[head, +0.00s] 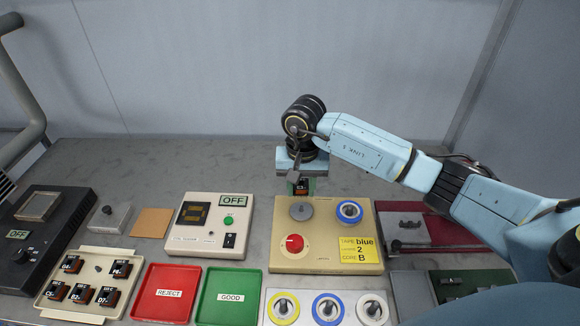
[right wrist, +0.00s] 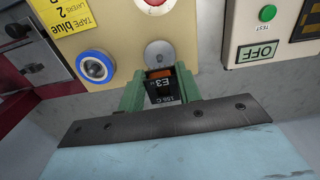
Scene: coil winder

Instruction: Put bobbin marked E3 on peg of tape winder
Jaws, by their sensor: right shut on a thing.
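My right gripper (head: 299,187) is shut on the bobbin marked E3 (right wrist: 162,87), a dark block with an orange-brown part on top. It holds the bobbin at the far edge of the tape winder (head: 326,262), a beige box. The green fingers sit on both sides of the bobbin in the right wrist view (right wrist: 160,88). The winder carries a grey round peg (head: 301,209), also in the right wrist view (right wrist: 159,52), just beyond the bobbin there. A blue tape roll (head: 349,212) sits right of the peg, and a red knob (head: 294,244) in front. My left gripper is not in view.
A tray (head: 98,271) holds several other marked bobbins. Red REJECT (head: 168,312) and green GOOD (head: 228,312) trays lie beside it. A tester reading OFF (head: 206,238) stands left of the winder. Yellow, blue and white tape rolls stand on a holder (head: 305,301) in front.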

